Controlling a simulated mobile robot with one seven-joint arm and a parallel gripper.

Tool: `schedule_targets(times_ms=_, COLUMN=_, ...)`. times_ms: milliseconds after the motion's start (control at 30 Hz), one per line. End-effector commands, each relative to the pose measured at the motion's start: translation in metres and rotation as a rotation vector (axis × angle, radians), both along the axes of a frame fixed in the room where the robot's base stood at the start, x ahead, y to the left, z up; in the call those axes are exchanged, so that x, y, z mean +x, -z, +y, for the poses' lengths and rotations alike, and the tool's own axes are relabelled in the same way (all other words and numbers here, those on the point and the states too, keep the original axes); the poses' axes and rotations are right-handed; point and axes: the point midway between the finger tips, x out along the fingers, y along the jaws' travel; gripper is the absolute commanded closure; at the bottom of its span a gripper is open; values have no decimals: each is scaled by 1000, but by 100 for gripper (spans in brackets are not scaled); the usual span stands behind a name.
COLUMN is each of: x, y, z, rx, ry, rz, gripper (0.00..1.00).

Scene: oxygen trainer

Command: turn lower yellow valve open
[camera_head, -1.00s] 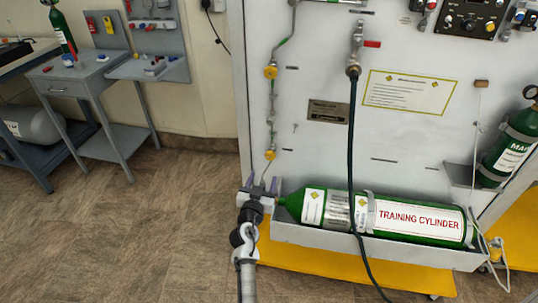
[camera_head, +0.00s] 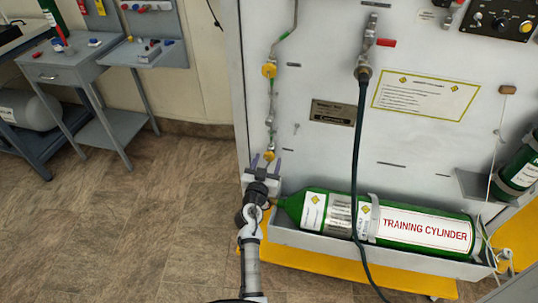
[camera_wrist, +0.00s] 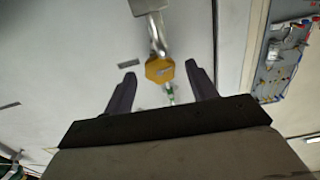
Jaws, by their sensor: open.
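The lower yellow valve (camera_head: 268,156) is a small yellow handle on the thin pipe near the left edge of the grey panel. In the wrist view the yellow valve (camera_wrist: 160,69) is eight-sided and lies between the two fingers in the picture. My gripper (camera_head: 265,163) is open and empty, its purple fingertips pointing up at the lower valve's level. My gripper also shows in the wrist view (camera_wrist: 160,80), with a finger on each side of the valve. Contact and the depth gap cannot be told.
An upper yellow valve (camera_head: 268,70) sits higher on the same pipe. The green training cylinder (camera_head: 400,226) lies in a tray right of my gripper. A dark hose (camera_head: 358,150) hangs in front of the panel. A grey side table (camera_head: 75,72) stands left; the floor between is clear.

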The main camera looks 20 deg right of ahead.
Motion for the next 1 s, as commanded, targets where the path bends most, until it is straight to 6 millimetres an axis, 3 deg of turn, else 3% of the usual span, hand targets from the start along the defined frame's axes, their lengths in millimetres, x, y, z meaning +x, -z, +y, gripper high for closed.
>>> schedule_targets(times_ms=433, x=-1, y=0, z=0, rx=0, ry=-1, rz=0, gripper=43)
schedule_targets(times_ms=800, x=-1, y=0, z=0, rx=0, ry=0, rz=0, gripper=88)
schedule_targets(times_ms=1000, x=0, y=0, z=0, rx=-15, ry=-1, rz=9, gripper=88)
